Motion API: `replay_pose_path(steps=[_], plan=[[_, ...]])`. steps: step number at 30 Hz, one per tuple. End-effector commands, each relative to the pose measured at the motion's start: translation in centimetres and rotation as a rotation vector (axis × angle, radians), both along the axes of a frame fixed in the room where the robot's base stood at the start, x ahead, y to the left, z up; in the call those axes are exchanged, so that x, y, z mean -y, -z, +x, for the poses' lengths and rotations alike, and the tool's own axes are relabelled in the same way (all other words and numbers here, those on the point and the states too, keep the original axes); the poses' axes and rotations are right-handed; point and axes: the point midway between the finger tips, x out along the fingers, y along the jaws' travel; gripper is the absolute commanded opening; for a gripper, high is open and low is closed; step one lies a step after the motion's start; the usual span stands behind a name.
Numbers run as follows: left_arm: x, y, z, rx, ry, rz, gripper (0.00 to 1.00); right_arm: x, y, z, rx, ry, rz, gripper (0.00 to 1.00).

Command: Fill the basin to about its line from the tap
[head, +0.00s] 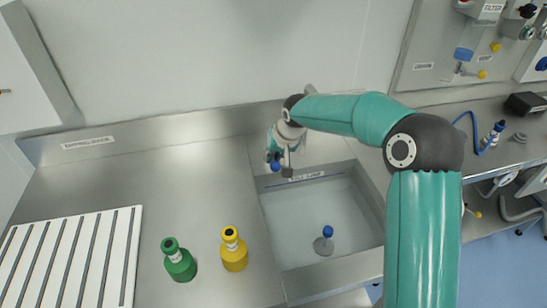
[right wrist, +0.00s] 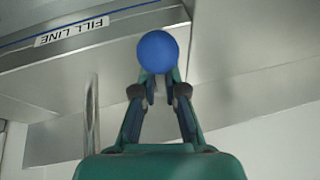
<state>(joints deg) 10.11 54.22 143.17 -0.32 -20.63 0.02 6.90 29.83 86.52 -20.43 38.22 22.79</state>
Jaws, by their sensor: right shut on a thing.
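The steel basin (head: 364,262) is set into the counter at the centre of the head view. A label reading FILL LINE (head: 307,176) is on its back inner wall; the label and a blue line show in the right wrist view (right wrist: 72,31). A blue-knobbed plug (head: 324,243) stands on the basin floor. My right gripper (head: 281,157) is behind the basin, shut on a blue ball knob (right wrist: 157,52), apparently the tap handle. A thin metal pipe (right wrist: 92,115) stands beside the gripper. The tap is mostly hidden by my arm. I cannot tell the water level. My left gripper is out of view.
A green bottle (head: 180,262) and a yellow bottle (head: 233,251) stand left of the basin. A white slatted rack (head: 75,255) lies at far left. A wall panel with fittings (head: 440,50) is at right, above a counter with a blue hose (head: 474,130).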

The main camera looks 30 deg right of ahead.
Motion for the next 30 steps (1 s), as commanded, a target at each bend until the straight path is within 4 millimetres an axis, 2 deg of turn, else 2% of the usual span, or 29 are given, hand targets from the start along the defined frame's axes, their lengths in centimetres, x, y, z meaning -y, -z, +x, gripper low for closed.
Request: replay_pose_path(steps=[1,8,20,21,25,30], plan=[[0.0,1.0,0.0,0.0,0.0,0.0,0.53,-0.3,0.4,0.1,0.002,0.022,0.0,0.0],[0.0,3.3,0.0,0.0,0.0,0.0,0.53,-1.3,0.4,0.5,0.003,0.165,0.001,0.0],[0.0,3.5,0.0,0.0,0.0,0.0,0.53,-1.5,0.0,0.5,0.002,0.213,0.001,0.0],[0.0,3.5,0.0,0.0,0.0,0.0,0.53,-1.5,0.0,0.5,0.002,0.213,0.001,0.14],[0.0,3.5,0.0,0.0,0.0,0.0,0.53,-1.5,0.0,0.5,0.002,0.212,0.001,0.36],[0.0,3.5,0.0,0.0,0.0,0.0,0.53,-1.4,0.0,0.5,0.002,0.212,0.001,0.36]])
